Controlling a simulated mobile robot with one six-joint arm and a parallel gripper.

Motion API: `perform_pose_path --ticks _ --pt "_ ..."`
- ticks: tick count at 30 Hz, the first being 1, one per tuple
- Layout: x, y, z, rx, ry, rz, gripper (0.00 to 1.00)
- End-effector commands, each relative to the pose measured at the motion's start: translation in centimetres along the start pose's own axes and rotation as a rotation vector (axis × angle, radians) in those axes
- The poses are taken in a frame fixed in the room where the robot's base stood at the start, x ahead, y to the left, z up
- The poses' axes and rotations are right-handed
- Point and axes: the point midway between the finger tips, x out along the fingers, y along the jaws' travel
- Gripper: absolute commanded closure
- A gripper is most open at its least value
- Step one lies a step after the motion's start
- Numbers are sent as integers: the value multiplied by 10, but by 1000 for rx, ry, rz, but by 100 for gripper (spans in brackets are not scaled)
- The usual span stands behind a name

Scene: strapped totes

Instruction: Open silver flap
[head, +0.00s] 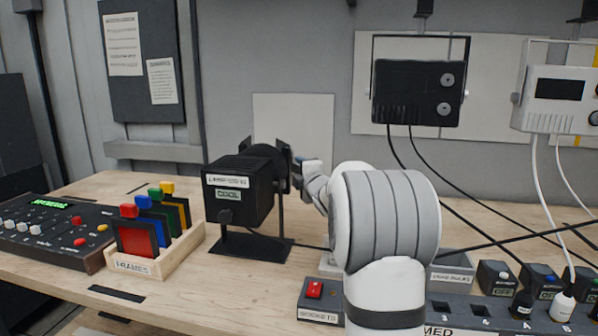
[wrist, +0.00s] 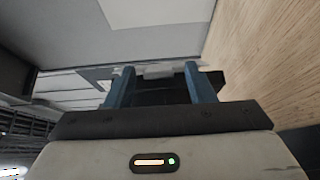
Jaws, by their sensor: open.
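A black lamp (head: 238,190) labelled "COOL" stands on the bench in the head view, with dark flaps (head: 284,152) at its right-hand front. I cannot pick out a silver flap there. My gripper (head: 298,161) is close to the right side of these flaps, partly hidden by my own arm. In the wrist view my gripper (wrist: 159,70) has its two blue fingers apart. A pale grey strip (wrist: 158,72) shows between the fingertips, with a dark surface below it. I cannot tell whether this strip is the silver flap or whether the fingers touch it.
A wooden rack of coloured frames (head: 150,262) and a control desk (head: 50,232) stand left of the lamp. A socket box (head: 320,297) is in front. A black lamp (head: 418,92) and a white unit (head: 556,98) hang at right, with cables trailing down.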

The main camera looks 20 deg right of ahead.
Motion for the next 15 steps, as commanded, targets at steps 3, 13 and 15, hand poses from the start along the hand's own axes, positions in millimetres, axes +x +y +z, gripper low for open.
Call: perform_pose_path --ticks 3,13,15 --pt "-20 0 0 0 -1 1 51" --pt "-42 -1 1 1 -1 -1 51" --pt "-42 -1 1 1 -1 -1 51"
